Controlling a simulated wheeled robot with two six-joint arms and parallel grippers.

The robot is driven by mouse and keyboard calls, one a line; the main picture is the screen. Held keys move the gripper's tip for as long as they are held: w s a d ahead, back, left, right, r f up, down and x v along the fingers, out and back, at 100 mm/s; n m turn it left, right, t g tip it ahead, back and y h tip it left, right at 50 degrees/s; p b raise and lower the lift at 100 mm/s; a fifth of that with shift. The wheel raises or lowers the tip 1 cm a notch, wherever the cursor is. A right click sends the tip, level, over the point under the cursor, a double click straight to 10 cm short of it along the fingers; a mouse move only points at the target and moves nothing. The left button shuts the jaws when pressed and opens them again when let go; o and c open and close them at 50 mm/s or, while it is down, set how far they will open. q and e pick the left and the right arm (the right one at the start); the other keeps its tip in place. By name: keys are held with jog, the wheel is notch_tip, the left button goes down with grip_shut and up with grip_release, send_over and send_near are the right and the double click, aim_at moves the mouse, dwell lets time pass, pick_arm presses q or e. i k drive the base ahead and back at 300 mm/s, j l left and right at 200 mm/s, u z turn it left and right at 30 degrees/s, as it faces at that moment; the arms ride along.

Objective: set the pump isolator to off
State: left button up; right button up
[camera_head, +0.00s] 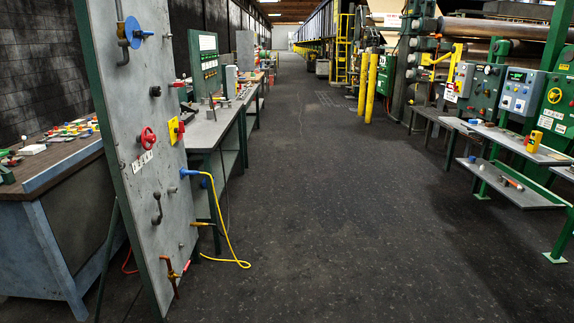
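No label in the head view lets me tell which switch is the pump isolator. A red rotary handle on a yellow plate (173,132) is fixed to the tall grey panel (130,190) at the left. A round yellow rotary dial (554,95) sits on a green box at the far right. The position of either switch is too small to read. Neither of my grippers is in view.
The grey panel also carries a red handwheel (148,138), a blue plug (189,173) with a yellow cable (233,260), and a black crank (157,207). Benches line both sides. Yellow posts (367,88) stand farther off. The dark floor (335,220) between is clear.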

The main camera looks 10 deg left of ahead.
aim_at(181, 130)
jog(key=i, duration=2)
